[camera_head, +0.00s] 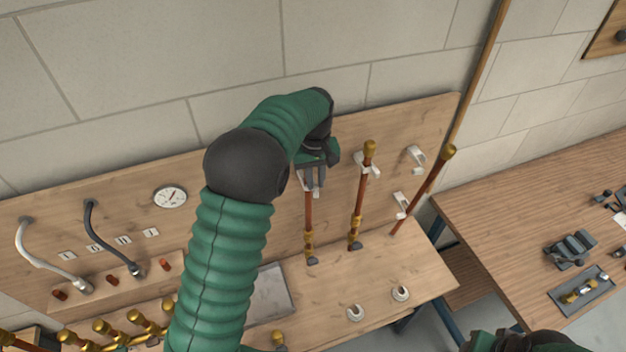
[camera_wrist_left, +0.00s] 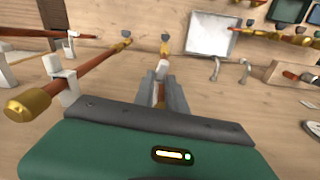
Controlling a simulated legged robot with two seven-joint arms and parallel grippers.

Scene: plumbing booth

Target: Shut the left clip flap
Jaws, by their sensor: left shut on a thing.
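My left gripper (camera_head: 316,186) reaches to the backboard at the left of three copper pipes. Its fingers, also in the left wrist view (camera_wrist_left: 161,88), are closed around the left clip (camera_wrist_left: 161,68), a small white piece, with the left copper pipe (camera_head: 308,215) running between them. The gripper body hides most of this clip, so I cannot tell how its flap sits. The middle pipe (camera_head: 358,205) stands in a white clip (camera_head: 369,163). The right pipe (camera_head: 427,182) leans at a slant by a lower white clip (camera_head: 402,204). My right gripper's fingers are out of view.
An upper right clip (camera_head: 415,156) on the backboard is empty. Hoses (camera_head: 100,235) and a gauge (camera_head: 170,197) are at left. A side table (camera_head: 520,205) holds fittings.

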